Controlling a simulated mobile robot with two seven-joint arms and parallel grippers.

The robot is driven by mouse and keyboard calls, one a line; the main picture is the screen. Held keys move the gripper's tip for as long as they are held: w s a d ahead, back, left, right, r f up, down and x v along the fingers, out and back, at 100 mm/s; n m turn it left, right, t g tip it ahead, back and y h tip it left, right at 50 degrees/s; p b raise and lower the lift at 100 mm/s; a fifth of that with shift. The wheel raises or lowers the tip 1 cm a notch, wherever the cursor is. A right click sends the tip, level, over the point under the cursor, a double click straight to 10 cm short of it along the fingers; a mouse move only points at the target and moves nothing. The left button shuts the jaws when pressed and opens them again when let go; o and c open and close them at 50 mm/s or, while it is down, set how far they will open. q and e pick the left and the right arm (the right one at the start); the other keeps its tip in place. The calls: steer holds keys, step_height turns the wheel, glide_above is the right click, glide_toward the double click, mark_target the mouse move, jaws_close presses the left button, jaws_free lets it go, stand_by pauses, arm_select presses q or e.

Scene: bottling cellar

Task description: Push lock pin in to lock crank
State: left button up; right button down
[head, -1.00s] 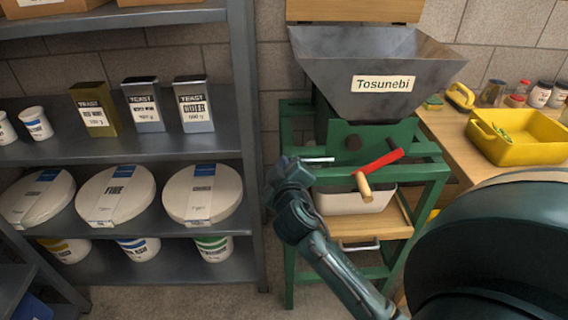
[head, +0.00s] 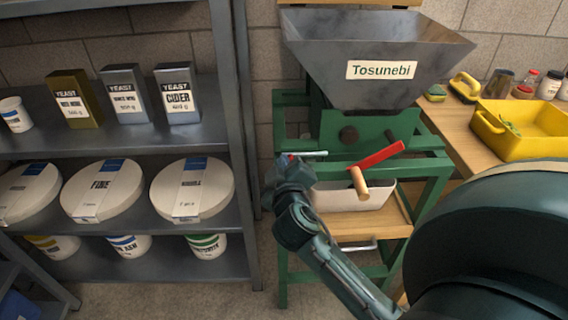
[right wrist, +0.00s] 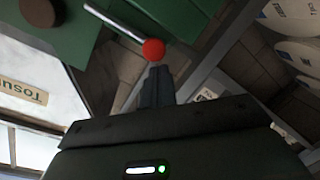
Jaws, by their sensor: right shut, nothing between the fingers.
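The lock pin (head: 310,153) is a silver rod sticking out to the left from the green crusher frame. In the right wrist view the pin (right wrist: 114,22) ends in a red ball knob (right wrist: 153,50). My right gripper (head: 285,161) is at the pin's outer end and partly hides the knob. Its closed fingers (right wrist: 155,68) point at the knob; they look close to it, but I cannot tell whether they touch. The crank (head: 376,157) is a red arm with a wooden handle (head: 359,182), right of the pin. My left gripper is out of view.
A grey hopper (head: 380,50) marked Tosunebi tops the green stand. A white bin (head: 355,197) sits below the crank. A grey shelf (head: 236,120) with yeast boxes and tubs stands close on the left. A yellow tray (head: 525,135) lies on the bench at right.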

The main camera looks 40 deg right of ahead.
arm_select(q)
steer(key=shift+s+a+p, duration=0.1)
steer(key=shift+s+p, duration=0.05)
steer(key=shift+p, duration=0.3)
arm_select(e)
steer(key=s+d, duration=0.1)
steer(key=d, duration=0.2)
steer(key=shift+s, duration=0.4)
